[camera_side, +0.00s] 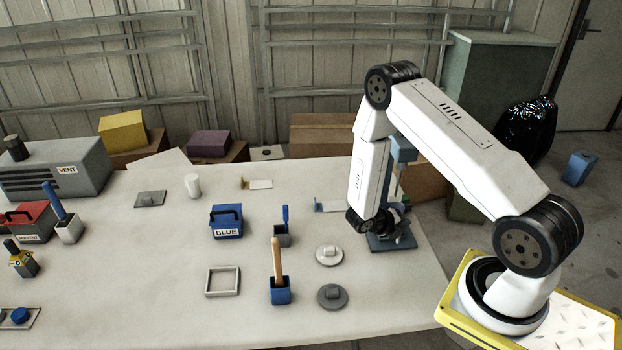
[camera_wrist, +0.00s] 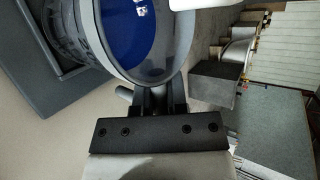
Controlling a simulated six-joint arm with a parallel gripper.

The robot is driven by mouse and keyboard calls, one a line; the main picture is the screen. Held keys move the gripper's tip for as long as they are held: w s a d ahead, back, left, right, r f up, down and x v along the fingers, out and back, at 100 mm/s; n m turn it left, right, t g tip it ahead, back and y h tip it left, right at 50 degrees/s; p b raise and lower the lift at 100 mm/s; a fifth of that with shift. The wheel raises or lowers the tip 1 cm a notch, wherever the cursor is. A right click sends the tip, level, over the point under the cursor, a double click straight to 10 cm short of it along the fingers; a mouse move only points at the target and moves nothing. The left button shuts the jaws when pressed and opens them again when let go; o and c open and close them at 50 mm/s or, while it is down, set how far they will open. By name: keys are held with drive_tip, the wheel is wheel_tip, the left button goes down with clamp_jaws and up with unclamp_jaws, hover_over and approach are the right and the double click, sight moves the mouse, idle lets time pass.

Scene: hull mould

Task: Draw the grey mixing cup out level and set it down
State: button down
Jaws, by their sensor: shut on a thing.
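The grey mixing cup (camera_wrist: 180,62) fills the top of the wrist view, its round rim facing the camera, with deep blue (camera_wrist: 126,28) inside. My gripper (camera_wrist: 155,98) is shut on the cup's near side. In the side view my gripper (camera_side: 388,216) is low at the blue-grey stand (camera_side: 403,150), above its base plate (camera_side: 391,243). My wrist hides most of the cup there, so I cannot tell whether it touches the base. A white part (camera_wrist: 203,4) overhangs the rim in the wrist view.
Two round grey lidded discs (camera_side: 330,255) (camera_side: 332,296), a blue pot with a wooden handle (camera_side: 280,290) and a grey pot with a blue brush (camera_side: 283,238) stand left of the stand. A blue box (camera_side: 227,222) and square frame (camera_side: 222,281) lie further left. The table's right edge is close.

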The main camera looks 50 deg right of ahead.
drive_tip(key=shift+a, duration=0.1)
drive_tip(key=shift+s+a, duration=4.15)
drive_tip(key=shift+s, duration=0.05)
drive_tip(key=shift+r, duration=0.1)
drive_tip(key=shift+r, duration=1.9)
drive_tip(key=shift+m+g, duration=0.3)
